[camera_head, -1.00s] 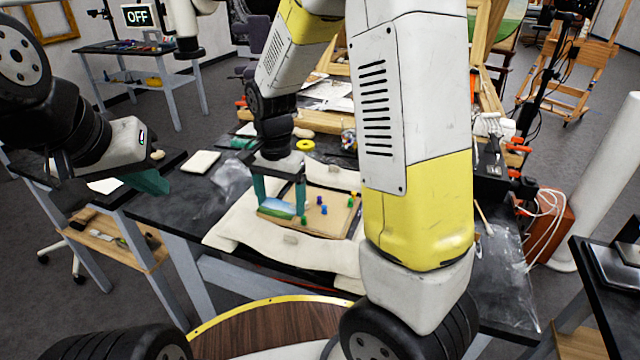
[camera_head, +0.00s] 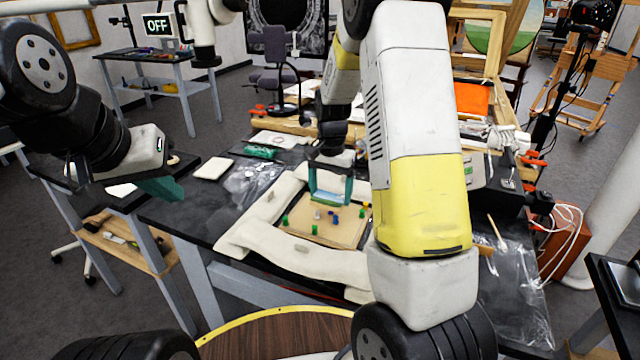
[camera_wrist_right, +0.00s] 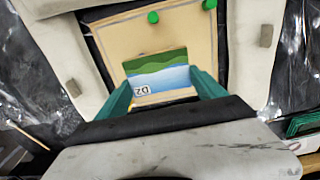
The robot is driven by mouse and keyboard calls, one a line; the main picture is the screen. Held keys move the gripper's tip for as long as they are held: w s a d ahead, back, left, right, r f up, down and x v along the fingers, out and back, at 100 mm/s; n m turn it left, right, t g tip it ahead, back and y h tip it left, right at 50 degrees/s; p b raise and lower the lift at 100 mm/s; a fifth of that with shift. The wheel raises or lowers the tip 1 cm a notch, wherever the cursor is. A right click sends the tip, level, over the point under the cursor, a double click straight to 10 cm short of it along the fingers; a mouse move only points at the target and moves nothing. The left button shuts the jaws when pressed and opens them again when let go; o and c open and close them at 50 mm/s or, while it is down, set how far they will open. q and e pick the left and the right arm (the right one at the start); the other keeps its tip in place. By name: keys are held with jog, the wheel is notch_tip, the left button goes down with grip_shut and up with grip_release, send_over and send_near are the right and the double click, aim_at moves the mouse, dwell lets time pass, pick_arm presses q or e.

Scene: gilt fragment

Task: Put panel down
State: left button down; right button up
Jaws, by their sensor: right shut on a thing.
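A small painted panel (camera_head: 329,198), blue with green hills, is between the teal fingers of my right gripper (camera_head: 330,186). The wrist view shows the panel (camera_wrist_right: 160,72) gripped by its two side edges, with a small label on it. It is over the far part of a tan board (camera_head: 322,230) with several coloured pegs. I cannot tell whether the panel touches the board. My left gripper (camera_head: 161,188) hangs away to the left with nothing visible in it; its finger gap cannot be made out.
Pale padded cushions (camera_head: 262,236) surround the board on the dark worktable (camera_head: 180,215). A white pad (camera_head: 213,168) and a green item (camera_head: 260,152) lie at the back left. My right arm hides the table's middle right.

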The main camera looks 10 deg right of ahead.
jog(key=shift+f, duration=0.55)
jog(key=shift+f, duration=0.15)
jog(key=shift+f, duration=0.35)
jog(key=shift+f, duration=0.1)
